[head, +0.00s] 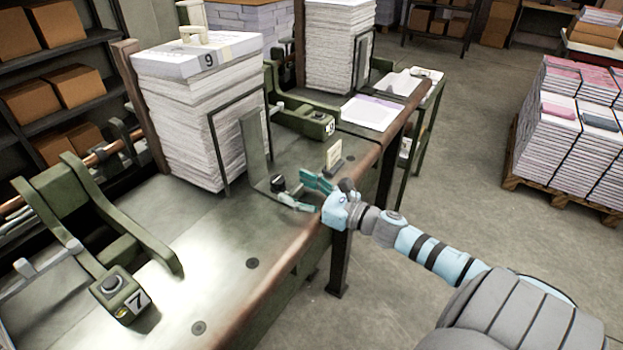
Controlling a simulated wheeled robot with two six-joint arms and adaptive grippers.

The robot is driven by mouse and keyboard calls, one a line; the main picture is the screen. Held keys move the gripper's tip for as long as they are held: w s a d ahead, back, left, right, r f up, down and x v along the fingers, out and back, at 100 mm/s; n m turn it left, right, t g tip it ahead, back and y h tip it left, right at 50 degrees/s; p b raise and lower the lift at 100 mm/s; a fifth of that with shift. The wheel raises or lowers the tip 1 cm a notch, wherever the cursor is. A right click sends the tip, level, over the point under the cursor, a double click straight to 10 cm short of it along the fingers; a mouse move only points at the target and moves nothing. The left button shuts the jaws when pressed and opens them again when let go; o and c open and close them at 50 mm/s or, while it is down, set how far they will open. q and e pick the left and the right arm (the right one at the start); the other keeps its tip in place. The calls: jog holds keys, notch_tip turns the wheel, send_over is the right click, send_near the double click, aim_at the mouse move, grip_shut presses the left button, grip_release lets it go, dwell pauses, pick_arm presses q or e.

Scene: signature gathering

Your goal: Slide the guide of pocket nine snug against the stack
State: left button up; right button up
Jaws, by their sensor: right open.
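The stack of pocket nine (190,125) is a tall pile of paper with a card marked 9 on top. The guide (254,150) is a grey L-shaped metal plate standing upright to the right of the stack, beyond a thin dark frame. Its foot runs along the table toward me and carries a black knob (278,183). My right gripper (293,185) comes in over the table's front edge, its teal fingers open close to the knob. I cannot tell whether they touch it. Whether the guide touches the stack is hard to see. My left gripper is out of view.
A green feeder arm marked 7 (123,300) stands at the left. Another green unit (312,122) sits behind the guide. A small card holder (334,158) stands near the table edge, beyond my gripper.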

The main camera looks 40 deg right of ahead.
jog(key=v, duration=0.5)
jog(key=shift+s+f, duration=0.15)
jog(key=shift+s, duration=0.05)
jog(key=shift+s+d, duration=0.25)
jog(key=shift+s, duration=0.2)
